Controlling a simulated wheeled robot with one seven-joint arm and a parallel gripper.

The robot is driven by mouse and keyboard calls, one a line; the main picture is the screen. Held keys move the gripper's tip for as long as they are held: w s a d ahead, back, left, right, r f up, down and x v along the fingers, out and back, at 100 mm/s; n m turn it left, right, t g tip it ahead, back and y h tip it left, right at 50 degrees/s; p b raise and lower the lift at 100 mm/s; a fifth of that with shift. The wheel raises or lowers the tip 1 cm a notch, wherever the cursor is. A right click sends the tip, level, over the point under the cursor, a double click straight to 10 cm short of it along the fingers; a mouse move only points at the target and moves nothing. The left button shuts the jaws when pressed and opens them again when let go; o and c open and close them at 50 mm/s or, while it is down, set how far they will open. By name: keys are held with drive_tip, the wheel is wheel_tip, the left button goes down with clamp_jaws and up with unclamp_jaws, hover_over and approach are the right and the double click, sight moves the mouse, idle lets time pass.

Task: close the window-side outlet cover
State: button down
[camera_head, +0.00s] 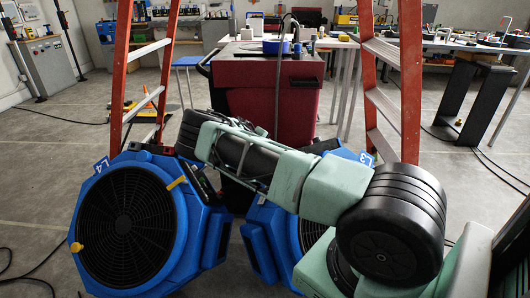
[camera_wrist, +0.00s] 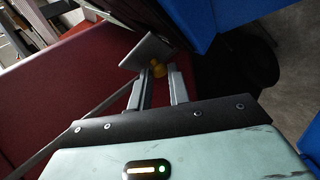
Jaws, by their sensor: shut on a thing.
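The knob sits at the lower edge of a tilted grey plate (camera_wrist: 150,48), which may be the outlet cover. The plate stands beside a blue housing (camera_wrist: 228,25). In the head view two blue fan units stand on the floor: one on the left (camera_head: 192,215), marked 4, and one on the right (camera_head: 258,241), marked 3. The fingers and the plate cannot be made out there. I cannot tell which outlet is window-side.
A dark red cart (camera_head: 275,100) stands behind the fans, and its red side (camera_wrist: 85,90) fills the wrist view's left. Orange ladder legs rise on the left (camera_head: 122,70) and right (camera_head: 411,80). Cables lie on the grey floor. Open floor (camera_head: 40,170) shows at the left.

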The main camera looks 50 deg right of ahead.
drive_tip(key=d+m+y, duration=0.1)
drive_tip(key=m+y+b, duration=0.1)
drive_tip(key=shift+d+r+m+g+y, duration=0.2)
drive_tip(key=shift+d+m+g+y, duration=0.2)
drive_tip(key=shift+s+d+m+y, duration=0.25)
drive_tip(key=shift+d+m+y, duration=0.35)
drive_tip(key=shift+m+y, duration=0.4)
drive_tip(key=m+y, duration=0.1)
drive_tip(key=d+m+y+b, duration=0.1)
drive_tip(key=shift+s+d+f+y, duration=0.1)
drive_tip(key=shift+s+d+y, duration=0.05)
drive_tip(key=shift+s+y, duration=0.2)
drive_tip(key=shift+s+d+f+m+t+y+b, duration=0.2)
drive_tip(key=shift+m+y+b, duration=0.1)
drive_tip(key=shift+m+y, duration=0.2)
drive_tip(key=shift+s+d+f+m+t+y+b, duration=0.15)
drive_tip(key=shift+s+m+y+b, duration=0.1)
drive_tip(key=shift+m+y, duration=0.2)
drive_tip(key=c, duration=1.6)
unclamp_jaws()
